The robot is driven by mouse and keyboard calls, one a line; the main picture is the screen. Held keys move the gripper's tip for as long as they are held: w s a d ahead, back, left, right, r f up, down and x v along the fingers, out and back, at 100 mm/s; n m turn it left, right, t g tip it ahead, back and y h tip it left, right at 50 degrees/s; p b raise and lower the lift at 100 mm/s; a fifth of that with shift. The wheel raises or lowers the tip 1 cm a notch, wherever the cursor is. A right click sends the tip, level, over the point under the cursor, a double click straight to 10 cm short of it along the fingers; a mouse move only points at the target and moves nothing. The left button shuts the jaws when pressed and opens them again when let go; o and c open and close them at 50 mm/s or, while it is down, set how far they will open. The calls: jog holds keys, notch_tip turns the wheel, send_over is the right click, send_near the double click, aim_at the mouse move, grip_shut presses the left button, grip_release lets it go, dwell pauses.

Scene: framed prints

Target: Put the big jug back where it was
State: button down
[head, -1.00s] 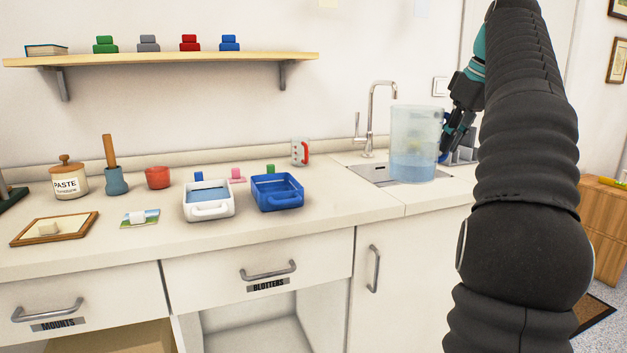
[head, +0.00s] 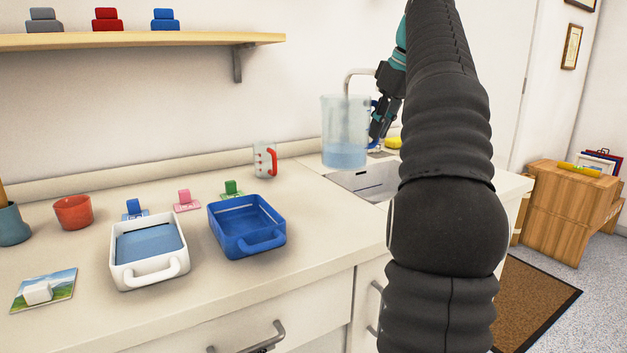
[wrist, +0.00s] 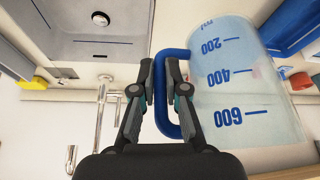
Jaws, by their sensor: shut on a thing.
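The big jug (head: 345,133) is clear with some water in it. In the head view it hangs upright at the left end of the sink, its base near the counter level; I cannot tell whether it touches. In the wrist view the jug (wrist: 245,95) shows blue marks of 200, 400 and 600 and a blue handle (wrist: 163,110). My gripper (wrist: 158,75) is shut on that handle. A smaller jug with a red handle (head: 265,160) stands on the counter to the left.
The sink (head: 360,182) lies below and right of the jug, with the tap (head: 358,72) behind. A white tray (head: 150,270) holding blue liquid and a blue tray (head: 247,228) stand left. A red cup (head: 73,212) is further left. Counter is bare between the blue tray and sink.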

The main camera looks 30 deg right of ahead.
jog(key=shift+w+a+f+b, duration=0.2)
jog(key=shift+w+a+f, duration=0.75)
jog(key=shift+w+f, duration=0.6)
jog(key=shift+w+a+f+b, duration=0.15)
jog(key=shift+w+a+f, duration=0.95)
jog(key=shift+f, duration=0.7)
jog(key=shift+w+a+f+b, duration=0.2)
jog(key=shift+w+a+f, duration=0.55)
jog(key=shift+w+f, duration=0.9)
jog(key=shift+s+f, duration=0.1)
jog(key=c, duration=1.6)
grip_release()
jog(key=shift+f, duration=0.1)
jog(key=o, duration=0.4)
jog(key=shift+r, duration=0.4)
jog(key=p+v, duration=0.1)
jog(key=v, duration=1)
jog(key=shift+s+r, duration=0.2)
jog(key=shift+r, duration=0.05)
